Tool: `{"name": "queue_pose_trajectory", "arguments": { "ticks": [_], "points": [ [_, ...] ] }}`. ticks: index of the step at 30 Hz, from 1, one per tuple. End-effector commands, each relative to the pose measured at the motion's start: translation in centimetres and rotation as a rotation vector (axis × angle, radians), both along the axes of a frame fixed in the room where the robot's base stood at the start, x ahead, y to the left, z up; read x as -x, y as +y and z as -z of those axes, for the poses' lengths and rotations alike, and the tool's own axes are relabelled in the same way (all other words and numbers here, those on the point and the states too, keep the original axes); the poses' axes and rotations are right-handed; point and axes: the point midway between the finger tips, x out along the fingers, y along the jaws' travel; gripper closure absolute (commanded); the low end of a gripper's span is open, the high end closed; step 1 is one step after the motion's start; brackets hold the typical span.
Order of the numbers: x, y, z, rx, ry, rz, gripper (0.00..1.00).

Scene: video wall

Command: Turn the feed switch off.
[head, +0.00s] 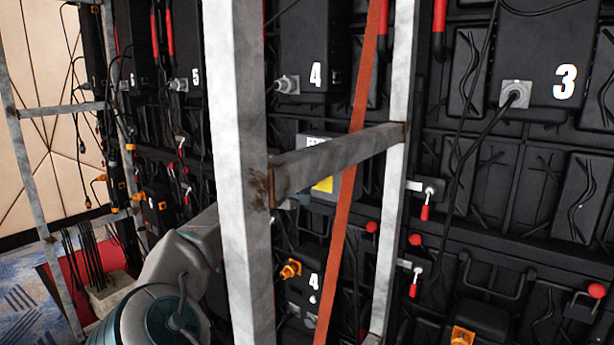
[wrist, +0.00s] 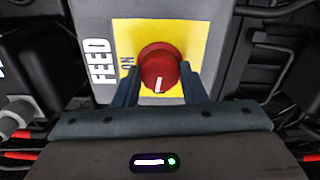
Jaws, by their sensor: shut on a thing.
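The feed switch is a red round knob (wrist: 157,66) on a yellow plate (wrist: 190,32), in the upper middle of the wrist view. Its white mark points toward the bottom of the picture. "FEED" and "ON" are printed sideways to its left. My gripper (wrist: 160,78) is shut on the knob, one dark finger on each side. In the head view, the grey switch box (head: 316,152) with its yellow plate (head: 323,185) shows behind the metal frame. The knob is hidden there, and a post covers much of my arm near the box.
A grey metal frame post (head: 236,150) and crossbar (head: 335,158) stand in front of the switch box. An orange strap (head: 350,185) slants past it. Black panels, cables (head: 470,150) and red-tipped levers (head: 425,205) fill the wall on the right.

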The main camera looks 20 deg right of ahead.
Motion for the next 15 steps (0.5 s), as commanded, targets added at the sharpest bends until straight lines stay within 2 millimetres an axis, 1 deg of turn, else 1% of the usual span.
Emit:
{"name": "queue_pose_trajectory", "arguments": {
  "ticks": [6, 15],
  "points": [
    [0.00, -0.01, 0.01, 0.057, 0.088, 0.000, 0.85],
    [0.00, 0.00, 0.07, 0.089, 0.136, 0.000, 0.85]
  ]
}}
